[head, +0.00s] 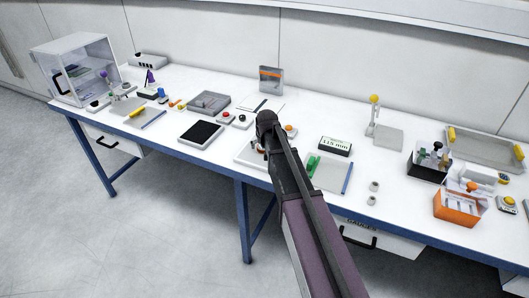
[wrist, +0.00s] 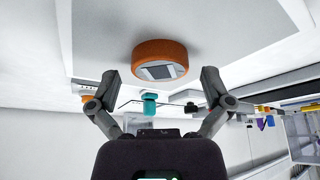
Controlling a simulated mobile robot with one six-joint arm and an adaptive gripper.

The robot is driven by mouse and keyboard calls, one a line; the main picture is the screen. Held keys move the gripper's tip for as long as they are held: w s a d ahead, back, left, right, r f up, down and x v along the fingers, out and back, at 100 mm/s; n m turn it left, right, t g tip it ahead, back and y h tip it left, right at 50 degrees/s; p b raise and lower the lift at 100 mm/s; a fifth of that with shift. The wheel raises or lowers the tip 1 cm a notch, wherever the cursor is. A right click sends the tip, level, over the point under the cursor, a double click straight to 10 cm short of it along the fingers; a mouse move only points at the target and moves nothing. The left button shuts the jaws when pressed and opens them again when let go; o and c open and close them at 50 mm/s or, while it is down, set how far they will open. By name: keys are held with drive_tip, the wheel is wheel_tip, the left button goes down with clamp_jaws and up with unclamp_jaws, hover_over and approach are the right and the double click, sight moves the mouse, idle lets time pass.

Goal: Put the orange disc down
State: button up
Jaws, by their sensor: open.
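The orange disc (wrist: 160,62), with a grey and dark square pattern on its facing side, shows in the upper middle of the wrist view. It appears to rest on a pale grey panel (wrist: 105,40). My gripper (wrist: 160,80) is open, with its two fingers spread wide to the left and right of the disc. A gap shows between each finger and the disc, and nothing is held. In the head view my arm covers most of this spot, so I cannot make out the disc there with certainty.
A green-handled tool on a grey board (head: 328,176) and a display box (head: 336,146) stand right of my arm. A dark pad (head: 201,133) lies to the left. An orange box (head: 457,207) stands at the right. Bare white table shows near two small cups (head: 373,190).

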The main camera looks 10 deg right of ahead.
drive_tip(key=shift+w+f, duration=0.1)
drive_tip(key=shift+f, duration=0.05)
idle(0.5)
drive_tip(key=c, duration=1)
drive_tip(key=shift+c, duration=0.2)
drive_tip(key=shift+r, duration=0.2)
wheel_tip(320, 180, up, 3)
drive_tip(key=p, duration=0.3)
drive_tip(key=s+d, duration=0.1)
drive_tip(key=s, duration=0.4)
drive_tip(key=s+d+r+p, duration=0.1)
drive_tip(key=s+d, duration=0.1)
drive_tip(key=s, duration=0.3)
drive_tip(key=s+d+p, duration=0.1)
drive_tip(key=s+d, duration=0.1)
drive_tip(key=s, duration=0.3)
drive_tip(key=shift+s+r, duration=0.15)
drive_tip(key=shift+r, duration=0.15)
